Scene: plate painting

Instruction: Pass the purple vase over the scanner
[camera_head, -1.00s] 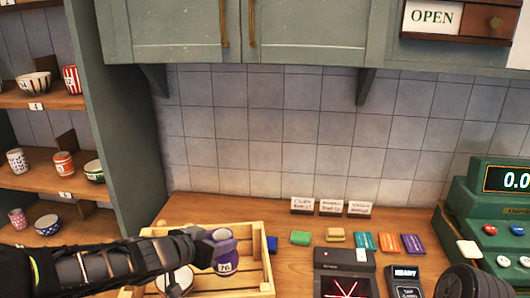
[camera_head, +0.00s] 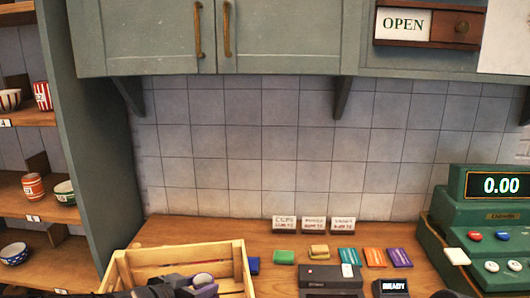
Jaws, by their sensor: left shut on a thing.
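My left gripper (camera_head: 184,285) is at the bottom edge, over the front of the wooden crate, and is shut on the purple vase (camera_head: 203,281). Only the pale purple top of the vase shows; its body is cut off by the picture's lower edge. The scanner (camera_head: 331,274) is a black device on the counter, to the right of the crate and apart from the vase. My right gripper is not in view.
The wooden crate (camera_head: 243,262) stands left of the scanner. A card reader (camera_head: 393,287) and green cash register (camera_head: 470,222) are on the right. Shelves with cups are left.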

